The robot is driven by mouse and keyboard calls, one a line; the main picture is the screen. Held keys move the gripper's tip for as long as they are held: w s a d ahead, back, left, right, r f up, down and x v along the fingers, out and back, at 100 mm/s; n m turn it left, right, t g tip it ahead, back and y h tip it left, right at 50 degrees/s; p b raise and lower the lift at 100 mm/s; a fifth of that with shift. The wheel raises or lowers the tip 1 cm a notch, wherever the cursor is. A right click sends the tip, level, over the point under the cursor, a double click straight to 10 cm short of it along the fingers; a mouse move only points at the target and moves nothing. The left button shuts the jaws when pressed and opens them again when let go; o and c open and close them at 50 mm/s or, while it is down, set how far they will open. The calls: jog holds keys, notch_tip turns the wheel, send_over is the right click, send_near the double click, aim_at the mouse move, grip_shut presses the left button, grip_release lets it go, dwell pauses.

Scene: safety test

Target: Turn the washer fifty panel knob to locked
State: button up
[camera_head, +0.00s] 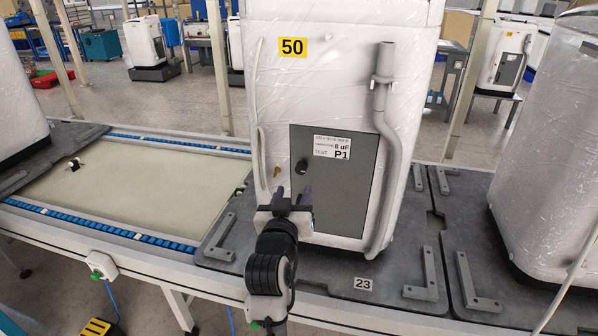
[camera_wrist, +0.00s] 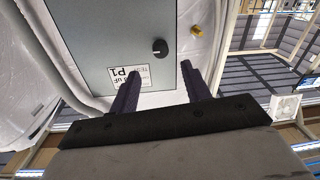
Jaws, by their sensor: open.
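The washer (camera_head: 345,90) with the yellow 50 label (camera_head: 292,47) stands upright on a dark pallet on the conveyor line. Its grey panel (camera_head: 342,195) carries a white P1 label (camera_head: 332,147) and a round black knob (camera_head: 301,166) near the panel's upper left edge. In the wrist view the knob (camera_wrist: 160,47) shows a small light mark, and the panel (camera_wrist: 110,35) appears turned over. My gripper (camera_head: 292,193) is in front of the panel, just below the knob in the head view. Its two fingers (camera_wrist: 168,78) are apart with nothing between them. The knob is not between the fingertips.
A grey drain hose (camera_head: 384,120) runs down the washer's right side. A brass fitting (camera_wrist: 197,31) sits beside the panel. Another wrapped washer (camera_head: 555,130) stands at right. The conveyor bed (camera_head: 130,180) to the left is mostly bare.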

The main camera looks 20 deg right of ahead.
aim_at(300, 172)
jog(key=p+x, duration=0.1)
jog(key=x, duration=0.7)
jog(key=shift+p, duration=0.3)
jog(key=shift+c, duration=0.2)
jog(key=c, duration=0.9)
